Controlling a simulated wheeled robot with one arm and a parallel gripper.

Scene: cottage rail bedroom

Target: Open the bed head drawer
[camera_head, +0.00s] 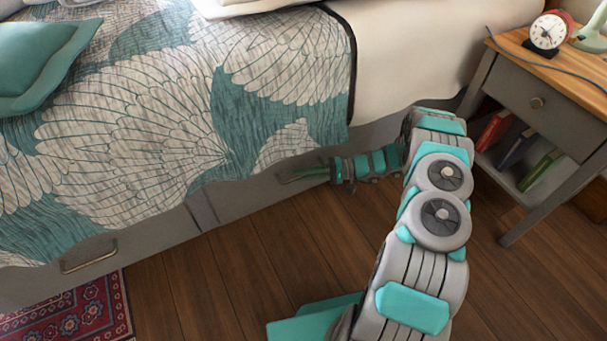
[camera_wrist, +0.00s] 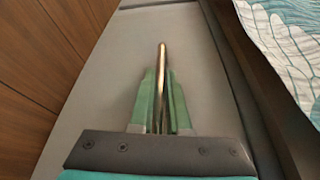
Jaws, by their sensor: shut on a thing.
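The bed head drawer (camera_head: 243,196) is the grey front low in the bed's side, nearer the nightstand. In the head view its front looks about flush with the bed frame. My arm hides the drawer's right part in the head view.
A second drawer with a metal handle (camera_head: 88,258) is at the left, partly under the hanging quilt (camera_head: 140,140). A patterned rug (camera_head: 75,312) lies below it. The nightstand (camera_head: 520,85) stands to the right of my arm. Bare wooden floor (camera_head: 220,275) lies before the drawer.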

